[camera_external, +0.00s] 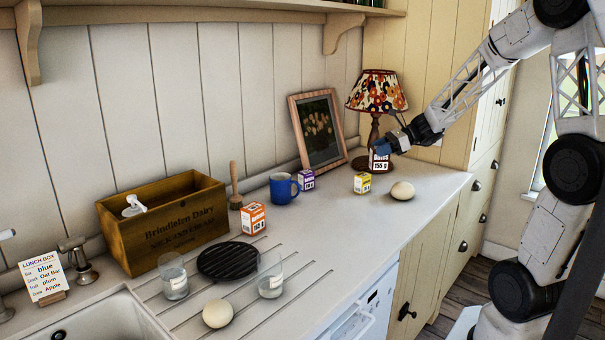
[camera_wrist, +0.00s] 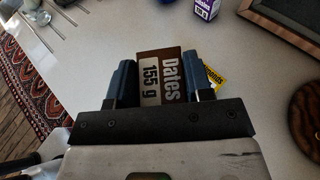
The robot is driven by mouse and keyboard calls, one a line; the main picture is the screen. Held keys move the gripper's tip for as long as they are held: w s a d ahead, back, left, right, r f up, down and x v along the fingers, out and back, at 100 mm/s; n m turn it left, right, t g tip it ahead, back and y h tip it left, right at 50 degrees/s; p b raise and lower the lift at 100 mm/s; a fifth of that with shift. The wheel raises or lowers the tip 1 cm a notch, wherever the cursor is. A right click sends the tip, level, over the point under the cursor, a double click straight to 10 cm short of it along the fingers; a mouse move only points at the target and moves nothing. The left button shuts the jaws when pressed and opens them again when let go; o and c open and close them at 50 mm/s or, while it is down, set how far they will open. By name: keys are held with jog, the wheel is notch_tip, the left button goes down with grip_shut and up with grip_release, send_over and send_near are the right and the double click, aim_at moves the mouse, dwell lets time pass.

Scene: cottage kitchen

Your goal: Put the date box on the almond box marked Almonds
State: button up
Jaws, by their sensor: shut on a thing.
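My gripper (camera_external: 383,148) is shut on the brown and white date box (camera_external: 379,163), above the worktop near the lamp. In the wrist view the date box (camera_wrist: 160,78) reads "Dates 155 g" and sits between the two blue fingers (camera_wrist: 162,68). The almond box (camera_external: 362,184) is small and yellow with a white label. It stands on the worktop just left of and below the held box in the external view. In the wrist view the almond box (camera_wrist: 215,80) is mostly hidden behind the right finger; only a yellow part with "onds" shows.
A lamp (camera_external: 377,95) and a picture frame (camera_external: 318,130) stand behind. A purple-and-white box (camera_external: 306,180), a blue mug (camera_external: 283,189) and an orange box (camera_external: 253,218) are to the left. A pale egg-shaped thing (camera_external: 402,191) lies right of the almond box.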

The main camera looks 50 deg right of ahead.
jog(key=w+d, duration=0.2)
jog(key=w, duration=0.5)
jog(key=shift+w+d+f, duration=0.2)
jog(key=shift+w+f, duration=0.15)
jog(key=shift+f, duration=0.05)
jog(key=shift+f, duration=1.75)
jog(key=shift+f, duration=0.1)
jog(key=o, duration=1)
jog(key=v, duration=1.2)
